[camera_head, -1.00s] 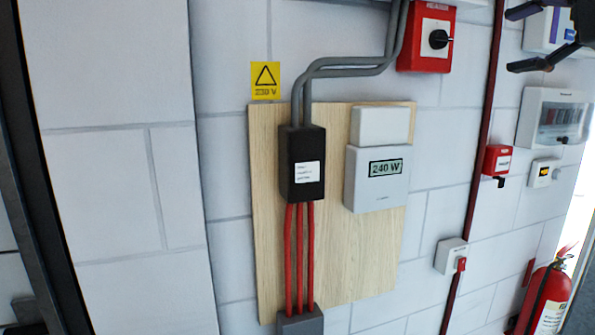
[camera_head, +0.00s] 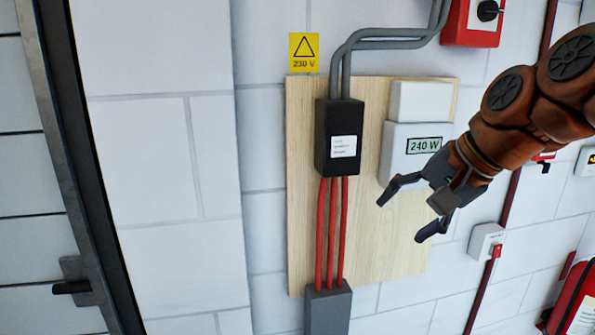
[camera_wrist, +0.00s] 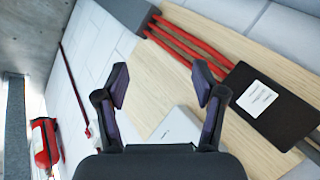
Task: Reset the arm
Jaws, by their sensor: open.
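My gripper (camera_head: 408,213) hangs in the head view in front of the wooden board's lower right part, at the end of my orange-brown arm. Its two dark fingers are spread, with nothing between them. In the wrist view, my gripper (camera_wrist: 160,88) also shows open and empty, with the wooden board (camera_wrist: 168,92) beyond it. My arm and gripper cover part of the white meter (camera_head: 396,160), which reads 240 W.
A black box (camera_head: 338,148) with red cables (camera_head: 332,230) and a grey lower box (camera_head: 328,308) is on the board. A red switch box (camera_head: 472,22) is above. A door handle (camera_head: 72,287) is at left. A fire extinguisher (camera_wrist: 42,143) stands beyond.

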